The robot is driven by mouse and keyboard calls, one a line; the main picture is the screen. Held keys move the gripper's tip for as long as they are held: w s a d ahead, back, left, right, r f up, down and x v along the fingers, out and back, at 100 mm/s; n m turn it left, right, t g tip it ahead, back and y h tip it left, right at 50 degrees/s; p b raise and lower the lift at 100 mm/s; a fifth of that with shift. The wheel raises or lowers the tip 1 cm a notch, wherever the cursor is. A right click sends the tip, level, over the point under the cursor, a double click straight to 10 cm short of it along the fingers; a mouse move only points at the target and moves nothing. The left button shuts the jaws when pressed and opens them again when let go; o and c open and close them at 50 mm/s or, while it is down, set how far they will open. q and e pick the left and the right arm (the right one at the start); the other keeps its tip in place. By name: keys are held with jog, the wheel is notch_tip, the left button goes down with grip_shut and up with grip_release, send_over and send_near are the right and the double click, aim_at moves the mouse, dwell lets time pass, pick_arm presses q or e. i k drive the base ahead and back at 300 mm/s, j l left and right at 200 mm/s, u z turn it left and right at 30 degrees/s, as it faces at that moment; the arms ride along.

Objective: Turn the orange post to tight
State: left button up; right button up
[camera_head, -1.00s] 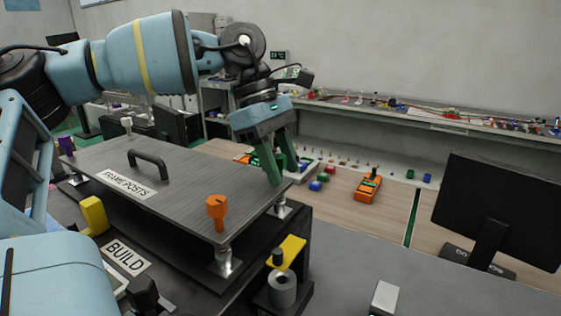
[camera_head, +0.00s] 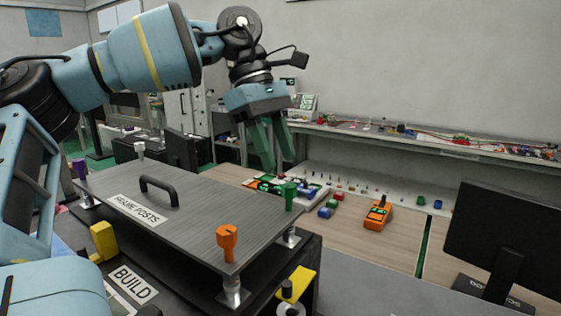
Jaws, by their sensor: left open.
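The orange post (camera_head: 227,242) stands upright at the near corner of the grey plate (camera_head: 190,215) labelled FRAME POSTS, above a metal standoff (camera_head: 233,292). No tight mark is readable. A green post (camera_head: 290,195) stands at the plate's right corner, a purple post (camera_head: 80,168) at the left and a white one (camera_head: 140,150) at the back. My left gripper (camera_head: 277,163) has green fingers pointing down, apart and empty. It hangs above and behind the green post, up and right of the orange post. My right gripper is not in view.
A black handle (camera_head: 160,189) rises from the plate. A yellow block (camera_head: 104,241) and BUILD label (camera_head: 132,284) lie in front. A yellow piece (camera_head: 298,284) sits right of the orange post. A monitor (camera_head: 507,235) stands at right; an orange meter (camera_head: 378,214) lies behind.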

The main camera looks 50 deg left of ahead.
aim_at(226, 234)
jog(key=k, duration=1.5)
